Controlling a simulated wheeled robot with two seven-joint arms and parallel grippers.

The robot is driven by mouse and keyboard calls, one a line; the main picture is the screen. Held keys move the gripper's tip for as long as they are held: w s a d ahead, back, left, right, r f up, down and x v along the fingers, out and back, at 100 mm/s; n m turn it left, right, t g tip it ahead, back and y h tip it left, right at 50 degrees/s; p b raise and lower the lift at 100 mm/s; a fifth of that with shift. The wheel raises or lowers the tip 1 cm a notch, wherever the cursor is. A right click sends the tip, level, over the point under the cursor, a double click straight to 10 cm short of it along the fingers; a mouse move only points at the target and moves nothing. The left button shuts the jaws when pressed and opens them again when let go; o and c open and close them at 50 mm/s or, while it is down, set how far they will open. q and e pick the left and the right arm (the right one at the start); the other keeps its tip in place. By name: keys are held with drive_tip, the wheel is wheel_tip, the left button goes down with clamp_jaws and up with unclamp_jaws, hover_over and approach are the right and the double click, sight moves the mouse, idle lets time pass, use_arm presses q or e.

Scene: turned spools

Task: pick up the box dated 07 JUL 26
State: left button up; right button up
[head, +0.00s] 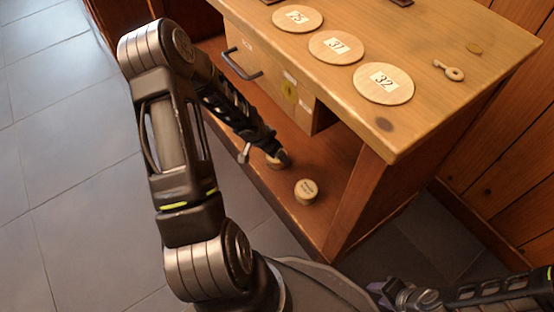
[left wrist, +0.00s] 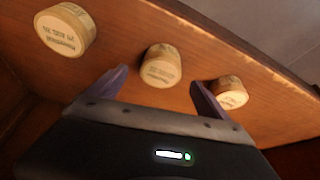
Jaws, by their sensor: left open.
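Three small round wooden boxes with printed labels stand on the lower shelf in the left wrist view: one at the left (left wrist: 66,30), one in the middle (left wrist: 161,66) and one at the right (left wrist: 231,92). Their dates are too blurred to read surely. My left gripper (left wrist: 158,80) is open, with the middle box ahead of and between its fingertips, not gripped. In the head view, one box (head: 306,191) stands clear near the shelf's front; another (head: 274,162) is partly hidden by my left gripper (head: 277,153). My right gripper (head: 392,290) is low at the bottom right, its jaws unclear.
The wooden bench top (head: 440,105) carries round discs numbered 32 (head: 384,83), 37 (head: 336,47) and 25 (head: 298,18), plus a small wooden key-like piece (head: 449,70). A drawer (head: 268,75) with a dark handle is above the shelf (head: 336,170). Open tiled floor lies left.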

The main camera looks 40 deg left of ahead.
use_arm(q)
drive_tip(key=b+x, duration=0.1)
drive_tip(key=x, duration=0.3)
drive_tip(key=shift+f+b, duration=0.15)
drive_tip(key=shift+b, duration=0.25)
drive_tip(key=shift+w+f, duration=0.3)
drive_tip(key=shift+f, duration=0.05)
drive_tip(key=shift+c, duration=0.2)
drive_tip(key=c, duration=1.4)
drive_tip(key=shift+r, duration=0.2)
